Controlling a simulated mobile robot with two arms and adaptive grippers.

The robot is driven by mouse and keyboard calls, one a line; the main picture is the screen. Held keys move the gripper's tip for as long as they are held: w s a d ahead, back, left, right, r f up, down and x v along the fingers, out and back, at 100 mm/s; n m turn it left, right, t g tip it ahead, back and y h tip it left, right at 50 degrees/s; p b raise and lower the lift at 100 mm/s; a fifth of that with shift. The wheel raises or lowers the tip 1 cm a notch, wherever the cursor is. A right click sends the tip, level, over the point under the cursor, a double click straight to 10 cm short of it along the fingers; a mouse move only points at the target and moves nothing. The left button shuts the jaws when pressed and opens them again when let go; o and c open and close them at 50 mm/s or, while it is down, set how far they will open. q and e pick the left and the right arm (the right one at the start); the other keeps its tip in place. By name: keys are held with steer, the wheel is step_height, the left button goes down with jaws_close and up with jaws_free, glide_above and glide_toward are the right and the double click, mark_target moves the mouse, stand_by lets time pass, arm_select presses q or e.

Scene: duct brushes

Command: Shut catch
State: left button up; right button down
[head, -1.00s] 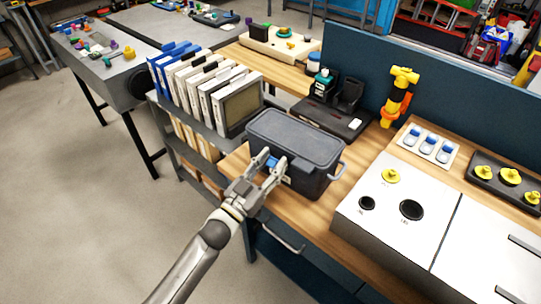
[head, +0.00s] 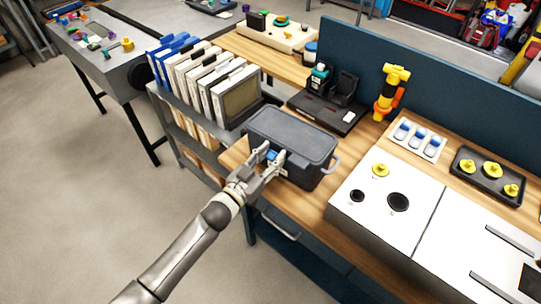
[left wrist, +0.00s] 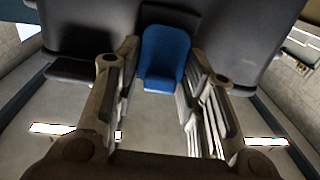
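A dark grey lidded box (head: 296,140) stands on the wooden bench with its lid down. A blue catch (head: 273,156) is on its near side. In the left wrist view the blue catch (left wrist: 166,58) is upright against the dark box wall (left wrist: 90,30), between the fingers. I cannot tell from this whether it is latched. My left gripper (head: 268,160) is at the front of the box, fingers apart on both sides of the catch. In the left wrist view the gripper (left wrist: 165,75) is open, with no clear contact. My right gripper is not in view.
A rack of white and blue binders (head: 200,80) stands left of the box. A black charger tray (head: 330,105) is behind it. A white panel with yellow and black knobs (head: 385,225) lies to the right. A drawer handle (head: 281,228) is below.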

arm_select(q)
steer(key=shift+o, duration=0.4)
steer(key=shift+s+a, duration=0.1)
steer(key=shift+s, duration=0.05)
steer(key=v, duration=1.1)
steer(key=shift+s+a, duration=0.2)
steer(key=shift+s, duration=0.1)
steer(key=shift+f, duration=0.1)
steer(key=b+x, duration=1)
steer(key=b, duration=0.1)
steer(key=shift+b, duration=0.3)
steer(key=shift+s, duration=0.1)
steer(key=shift+c, duration=0.4)
